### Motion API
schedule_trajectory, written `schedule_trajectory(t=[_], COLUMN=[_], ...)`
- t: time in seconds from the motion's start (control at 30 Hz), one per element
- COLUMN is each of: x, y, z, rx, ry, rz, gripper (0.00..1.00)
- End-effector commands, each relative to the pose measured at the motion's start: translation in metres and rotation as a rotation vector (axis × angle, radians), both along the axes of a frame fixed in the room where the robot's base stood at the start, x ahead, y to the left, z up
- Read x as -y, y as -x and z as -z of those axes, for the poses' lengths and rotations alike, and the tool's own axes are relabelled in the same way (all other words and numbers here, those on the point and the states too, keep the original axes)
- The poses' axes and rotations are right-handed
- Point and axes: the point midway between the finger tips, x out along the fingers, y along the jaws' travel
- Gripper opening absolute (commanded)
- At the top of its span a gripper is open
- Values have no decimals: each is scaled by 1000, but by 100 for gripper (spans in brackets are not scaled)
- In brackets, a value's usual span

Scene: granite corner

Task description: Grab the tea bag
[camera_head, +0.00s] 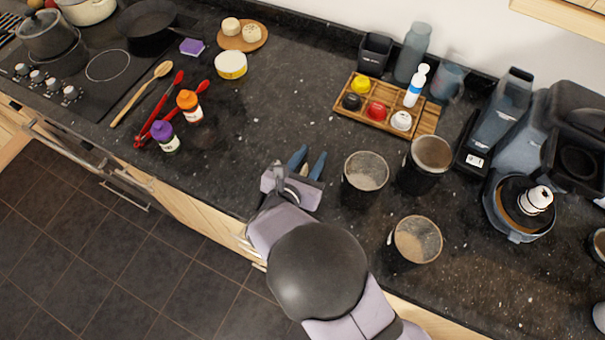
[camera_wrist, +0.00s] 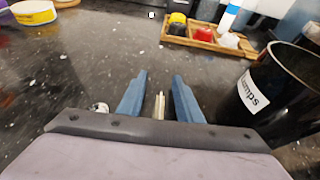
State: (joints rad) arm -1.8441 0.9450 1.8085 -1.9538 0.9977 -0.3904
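My gripper (camera_head: 307,158) is low over the dark speckled counter (camera_head: 265,110), left of the dark bins. In the wrist view its two blue fingers (camera_wrist: 161,76) are apart. A thin pale strip (camera_wrist: 160,106) shows between them, with a gap on both sides. It may be the tea bag seen edge-on, but I cannot tell for certain. In the head view a small pale spot (camera_head: 304,170) shows between the fingers. A small round whitish thing (camera_wrist: 99,107) shows just left of the left finger in the wrist view. No other tea bag can be made out.
Three dark round bins stand to the right: one nearest my gripper (camera_head: 366,172), one behind it (camera_head: 421,181), one in front (camera_head: 402,251). A wooden tray (camera_head: 421,127) with capsules and a bottle is behind them. Spice jars (camera_head: 189,103) stand left. The counter behind my gripper is clear.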

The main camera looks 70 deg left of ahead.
Motion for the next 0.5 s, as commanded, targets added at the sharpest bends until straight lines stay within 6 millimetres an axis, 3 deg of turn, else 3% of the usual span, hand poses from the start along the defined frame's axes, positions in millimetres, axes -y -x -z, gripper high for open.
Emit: schedule_trajectory(t=[0.07, 0.17, 0.2, 0.5], x=[0, 0, 0, 0], y=[0, 0, 0, 0], z=[0, 0, 0, 0], rx=[0, 0, 0, -1], ry=[0, 0, 0, -1], rz=[0, 0, 0, 0], gripper=[27, 3, 0, 0])
